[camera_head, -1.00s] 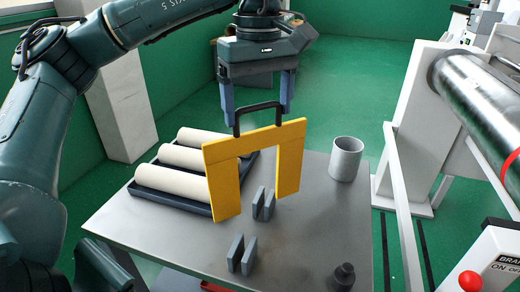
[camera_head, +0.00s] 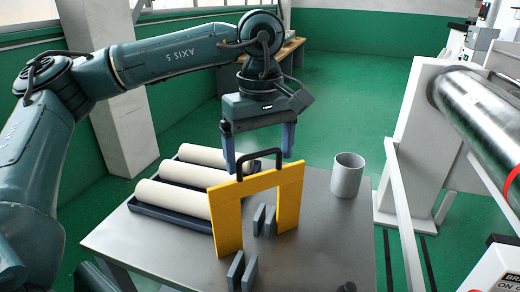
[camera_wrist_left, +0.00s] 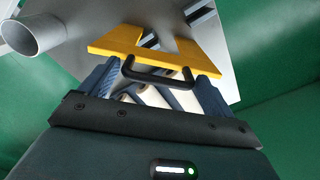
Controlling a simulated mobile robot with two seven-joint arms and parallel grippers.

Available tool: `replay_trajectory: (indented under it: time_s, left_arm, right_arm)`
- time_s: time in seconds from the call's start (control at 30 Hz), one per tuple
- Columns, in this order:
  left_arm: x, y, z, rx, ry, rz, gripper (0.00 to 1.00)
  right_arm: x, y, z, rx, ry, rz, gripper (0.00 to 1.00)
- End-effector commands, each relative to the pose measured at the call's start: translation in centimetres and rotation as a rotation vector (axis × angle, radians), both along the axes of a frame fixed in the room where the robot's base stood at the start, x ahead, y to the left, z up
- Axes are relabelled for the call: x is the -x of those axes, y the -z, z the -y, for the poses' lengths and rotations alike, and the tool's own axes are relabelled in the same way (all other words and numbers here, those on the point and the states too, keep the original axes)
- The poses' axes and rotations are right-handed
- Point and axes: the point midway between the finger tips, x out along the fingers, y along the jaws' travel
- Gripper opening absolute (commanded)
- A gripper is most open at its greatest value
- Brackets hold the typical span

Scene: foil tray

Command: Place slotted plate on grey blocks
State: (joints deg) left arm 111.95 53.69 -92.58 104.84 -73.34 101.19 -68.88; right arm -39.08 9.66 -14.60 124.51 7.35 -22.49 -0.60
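The slotted plate (camera_head: 226,205) is a yellow upright plate with two legs, an open slot between them and a black handle (camera_head: 258,153) on top. Two pairs of grey blocks stand on the table: a rear pair (camera_head: 259,220) seen at the slot and a front pair (camera_head: 236,270) by the left leg. I cannot tell whether the legs touch the table. My right gripper is not in view.
A grey metal table (camera_head: 180,260) carries a dark tray (camera_head: 172,216) with cream rollers (camera_head: 172,195) behind and left of the plate. A grey cup (camera_head: 347,177) stands to the right. The table's right front is mostly clear.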

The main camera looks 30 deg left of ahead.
Motion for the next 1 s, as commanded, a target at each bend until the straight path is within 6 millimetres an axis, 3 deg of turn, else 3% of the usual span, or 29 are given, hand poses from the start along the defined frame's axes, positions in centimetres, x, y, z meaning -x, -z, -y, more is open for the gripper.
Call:
replay_trajectory:
  time_s: [0.13,0.47,1.0]
  left_arm:
    - [0.0,0.0,0.0,0.0,0.0,0.0,1.0]
    - [0.0,-0.8,0.0,0.001,0.001,0.001,1.0]
    - [0.0,-11.2,0.1,-0.001,0.001,0.001,1.0]
  right_arm:
    - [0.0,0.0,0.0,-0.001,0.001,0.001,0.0]
    - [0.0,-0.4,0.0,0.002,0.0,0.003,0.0]
    - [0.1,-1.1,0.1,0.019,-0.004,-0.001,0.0]
